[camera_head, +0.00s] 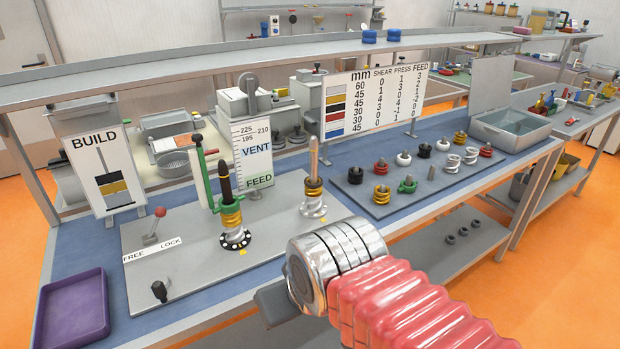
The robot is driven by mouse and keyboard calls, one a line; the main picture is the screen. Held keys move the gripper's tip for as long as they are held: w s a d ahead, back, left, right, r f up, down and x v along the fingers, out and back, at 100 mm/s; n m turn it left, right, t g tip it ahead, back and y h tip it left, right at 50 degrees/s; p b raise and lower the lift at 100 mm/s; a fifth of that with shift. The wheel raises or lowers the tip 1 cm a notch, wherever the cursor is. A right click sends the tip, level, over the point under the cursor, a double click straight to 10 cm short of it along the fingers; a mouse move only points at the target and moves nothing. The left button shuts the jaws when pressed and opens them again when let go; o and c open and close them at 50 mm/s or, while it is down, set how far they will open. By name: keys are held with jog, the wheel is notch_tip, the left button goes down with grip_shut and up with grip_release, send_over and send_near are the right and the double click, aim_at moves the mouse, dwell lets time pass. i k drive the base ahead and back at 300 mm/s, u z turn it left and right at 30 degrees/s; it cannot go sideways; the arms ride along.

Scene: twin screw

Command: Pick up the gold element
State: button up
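Several gold elements show. On the grey board, one gold element (381,194) sits in the front row, and another gold element (460,137) is at the back. Gold pieces (231,213) are stacked on the dark-tipped left shaft above a black-and-white base ring. More gold (313,190) sits on the right shaft above a silver piece. My arm's red sleeve and silver wrist reach in from the lower right. A dark grey part of my gripper (276,304) shows below the wrist, in front of the bench edge. Its fingertips are hidden, and no element is seen in it.
The grey board (345,205) also holds red, white, black, silver and green elements. A BUILD card (103,172), lever (155,226) and purple tray (72,308) are at left. A number chart (375,100) stands behind the board. A grey bin (512,128) is at right.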

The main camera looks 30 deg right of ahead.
aim_at(311, 190)
jog(key=u, duration=0.05)
jog(key=i, duration=0.9)
